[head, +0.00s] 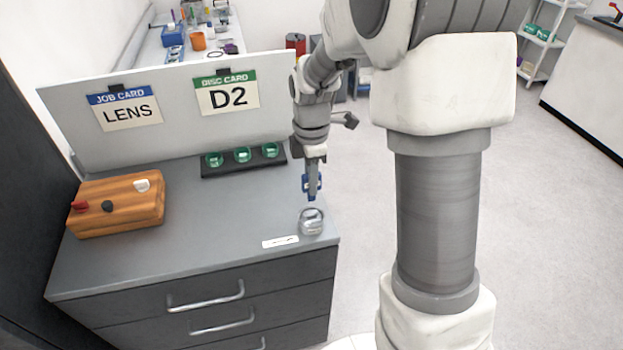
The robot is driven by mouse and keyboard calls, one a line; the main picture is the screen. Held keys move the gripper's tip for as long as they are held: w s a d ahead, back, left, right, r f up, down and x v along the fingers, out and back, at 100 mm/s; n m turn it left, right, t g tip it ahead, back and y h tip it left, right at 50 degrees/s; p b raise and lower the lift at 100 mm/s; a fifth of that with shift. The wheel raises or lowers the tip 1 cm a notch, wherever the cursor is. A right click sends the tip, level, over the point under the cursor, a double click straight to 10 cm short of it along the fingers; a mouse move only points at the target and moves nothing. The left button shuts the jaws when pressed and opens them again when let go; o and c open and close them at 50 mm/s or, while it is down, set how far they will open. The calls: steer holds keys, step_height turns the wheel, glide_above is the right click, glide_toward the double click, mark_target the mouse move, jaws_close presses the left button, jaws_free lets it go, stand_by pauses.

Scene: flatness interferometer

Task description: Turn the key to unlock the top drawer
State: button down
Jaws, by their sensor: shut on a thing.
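My gripper (312,186) points down over the front right corner of the grey cabinet top (215,215). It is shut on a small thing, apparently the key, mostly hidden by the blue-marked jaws. Just below the jaws is a round, shiny silver or clear piece (312,222) on the cabinet top; I cannot tell if it is the lock or if the held thing touches it. A small white label (280,242) lies left of it. The top drawer (150,300), dark with a silver handle (205,297), is shut.
A wooden block (118,215) with red, black and white knobs stands at the left. A black rack (243,165) holds green-rimmed discs at the back. A white panel (170,130) with LENS and D2 cards stands behind. Floor is clear to the right.

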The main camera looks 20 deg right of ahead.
mark_target(311, 200)
steer(key=shift+f+b, duration=2.05)
steer(key=shift+f, duration=0.9)
steer(key=shift+f+b, duration=0.9)
steer(key=shift+f, duration=0.4)
steer(key=shift+m, duration=1.7)
